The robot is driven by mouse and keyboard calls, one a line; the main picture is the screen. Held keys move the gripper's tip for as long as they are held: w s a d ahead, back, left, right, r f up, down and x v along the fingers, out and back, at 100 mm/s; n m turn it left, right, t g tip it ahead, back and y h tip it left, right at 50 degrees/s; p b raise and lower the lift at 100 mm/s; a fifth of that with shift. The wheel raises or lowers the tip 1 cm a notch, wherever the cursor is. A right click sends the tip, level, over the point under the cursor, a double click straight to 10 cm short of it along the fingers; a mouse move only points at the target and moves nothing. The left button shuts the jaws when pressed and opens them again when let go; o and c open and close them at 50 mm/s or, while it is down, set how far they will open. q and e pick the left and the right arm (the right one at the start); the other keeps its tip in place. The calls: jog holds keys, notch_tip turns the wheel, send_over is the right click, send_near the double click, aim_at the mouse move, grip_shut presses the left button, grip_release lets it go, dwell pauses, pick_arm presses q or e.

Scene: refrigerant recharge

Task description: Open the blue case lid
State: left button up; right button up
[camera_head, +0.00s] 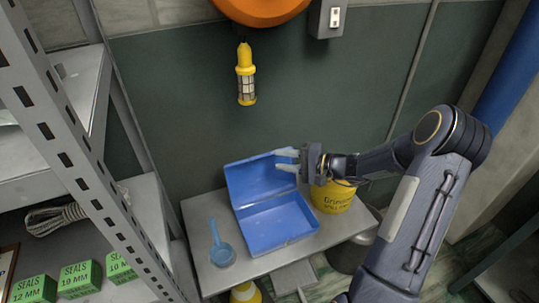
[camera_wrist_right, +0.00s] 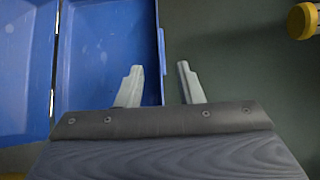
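The blue case (camera_head: 275,224) stands on a small grey table, with its lid (camera_head: 259,178) standing up and leaning back toward the wall. The inside of the case looks empty. My right gripper (camera_head: 287,160) is at the upper right edge of the lid. In the right wrist view the gripper (camera_wrist_right: 158,85) is open, with the lid's edge (camera_wrist_right: 161,52) between or just behind its two fingers; I cannot tell whether they touch it. The lid (camera_wrist_right: 108,50) fills the left of that view. My left gripper is not in view.
A blue ladle-like cup (camera_head: 222,253) lies left of the case on the table (camera_head: 196,215). A yellow bucket (camera_head: 333,197) stands right of the case, below my right wrist. A yellow lamp (camera_head: 246,75) hangs on the wall. A metal shelf (camera_head: 75,130) with green seal boxes (camera_head: 80,279) is at left.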

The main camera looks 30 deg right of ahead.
jog(key=p+x, duration=0.1)
jog(key=x, duration=0.5)
jog(key=shift+a, duration=0.2)
jog(key=shift+c, duration=0.2)
grip_shut()
